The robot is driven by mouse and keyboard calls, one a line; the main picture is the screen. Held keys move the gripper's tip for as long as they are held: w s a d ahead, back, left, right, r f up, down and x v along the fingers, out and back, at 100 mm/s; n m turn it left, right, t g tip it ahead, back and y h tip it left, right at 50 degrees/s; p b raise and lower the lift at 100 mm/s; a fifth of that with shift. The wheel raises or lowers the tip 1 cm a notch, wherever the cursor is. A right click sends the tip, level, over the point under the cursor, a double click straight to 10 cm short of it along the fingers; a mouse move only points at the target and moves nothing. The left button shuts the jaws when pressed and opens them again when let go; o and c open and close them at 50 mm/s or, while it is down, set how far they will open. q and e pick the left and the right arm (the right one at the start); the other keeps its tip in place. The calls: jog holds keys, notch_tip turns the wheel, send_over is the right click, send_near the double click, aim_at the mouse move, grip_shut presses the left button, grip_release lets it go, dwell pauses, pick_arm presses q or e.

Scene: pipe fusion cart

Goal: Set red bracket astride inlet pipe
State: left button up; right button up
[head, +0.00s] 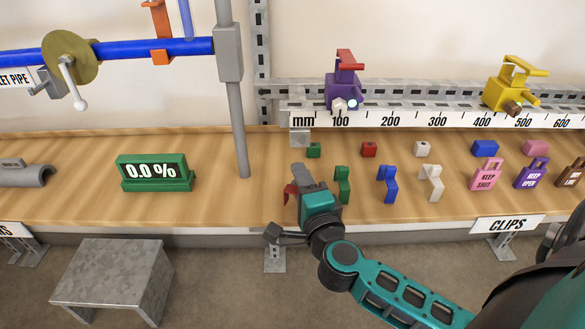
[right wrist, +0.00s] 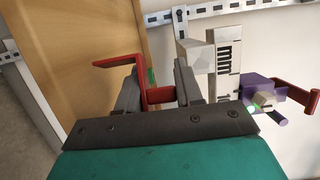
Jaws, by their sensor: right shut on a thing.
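My right gripper (head: 300,184) is over the front part of the wooden bench, left of the row of coloured clips. It is shut on the red bracket (head: 290,194), which shows only partly beside the fingers. In the right wrist view the red bracket (right wrist: 118,62) is a bent strip between the two fingers (right wrist: 158,88), with one arm sticking out to the left. The inlet pipe (head: 195,46) is the blue pipe at the upper left, with a cut-off label (head: 15,78). My left gripper is not in view.
An orange bracket (head: 161,57) sits on the blue pipe near a round olive disc (head: 70,57) with a lever. A grey post (head: 237,125) stands between pipe and clips. A green 0.0 % display (head: 155,172) is on the bench.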

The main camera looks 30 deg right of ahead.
jog(key=shift+w+d, duration=0.2)
jog(key=shift+w, duration=0.5)
jog(key=x, duration=0.2)
jog(key=b+x, duration=0.1)
jog(key=x, duration=0.1)
jog(key=shift+f, duration=0.4)
jog(key=shift+r, duration=0.1)
jog(key=o, duration=0.9)
jog(key=shift+s, duration=0.1)
jog(key=shift+o, duration=0.2)
